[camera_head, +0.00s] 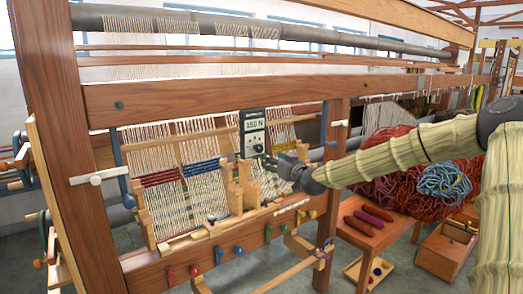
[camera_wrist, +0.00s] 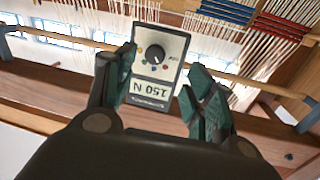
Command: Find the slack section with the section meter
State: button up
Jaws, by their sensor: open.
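The section meter (camera_head: 252,133) is a dark-framed box with a pale face, upright at the loom's warp. Its display reads 150 N. In the wrist view the meter (camera_wrist: 156,66) appears upside down, with a black dial and coloured dots, between and beyond my fingers. My gripper (camera_head: 276,163) is open, just below and right of the meter; the wrist view shows its two green-padded fingers (camera_wrist: 160,72) apart. Whether they touch the meter cannot be told. The warp sections include a left one with a red band (camera_head: 160,178) and one with a blue band (camera_head: 202,167).
Wooden loom posts and a crossbeam (camera_head: 210,98) frame the warp closely. Stepped wooden pieces (camera_head: 235,190) stand before the cloth. Coloured knobs (camera_head: 219,254) line the front beam. A bench with skeins (camera_head: 372,217) and a wool heap (camera_head: 400,180) stand right.

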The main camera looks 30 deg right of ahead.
aim_at(260, 149)
jog(key=shift+w+d+r+p, duration=0.2)
jog(key=shift+w+p, duration=0.35)
jog(key=shift+w, duration=1.25)
jog(key=shift+w+d+r+p, duration=0.1)
jog(key=shift+w+d+p, duration=0.3)
jog(key=shift+w, duration=1.4)
jog(key=shift+w+d+r+p, duration=0.15)
jog(key=shift+w+p, duration=0.5)
jog(key=shift+w, duration=1.15)
jog(key=shift+a, duration=0.1)
jog(key=c, duration=1)
